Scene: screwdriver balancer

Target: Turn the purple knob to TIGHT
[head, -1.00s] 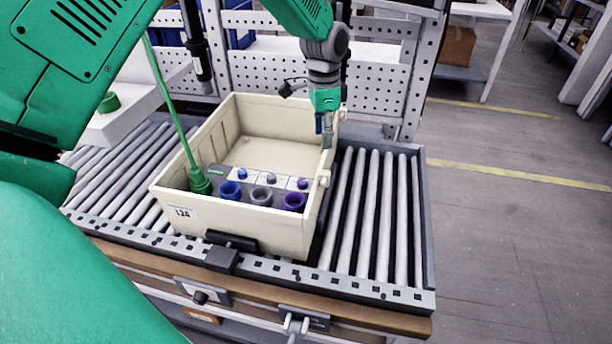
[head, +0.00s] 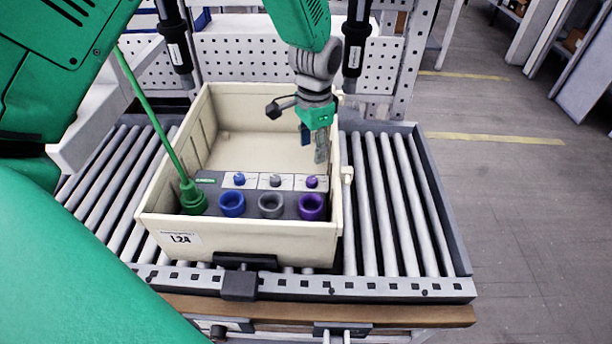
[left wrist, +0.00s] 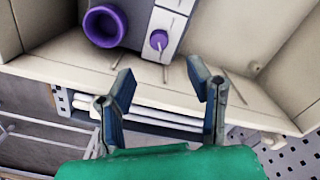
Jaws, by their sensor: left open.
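The purple knob (head: 312,181) is a small knob on a light label plate on the grey balancer unit in the cream bin. In the left wrist view the knob (left wrist: 159,39) sits just beyond the fingertips. A larger purple cup-shaped socket (head: 312,206) stands in front of it; the socket also shows in the left wrist view (left wrist: 104,25). My left gripper (head: 321,150) is above the right part of the bin, a little behind and above the knob. Its two fingers (left wrist: 162,85) are apart and empty. The lettering by the knob is too small to read. My right gripper is not in view.
The cream bin (head: 165,222) stands on a roller conveyor (head: 385,205). Blue (head: 232,204) and grey (head: 271,204) sockets stand beside the purple one, with small knobs behind. A tall green rod (head: 150,115) rises at the bin's left. Hanging tools (head: 356,45) are near my arm.

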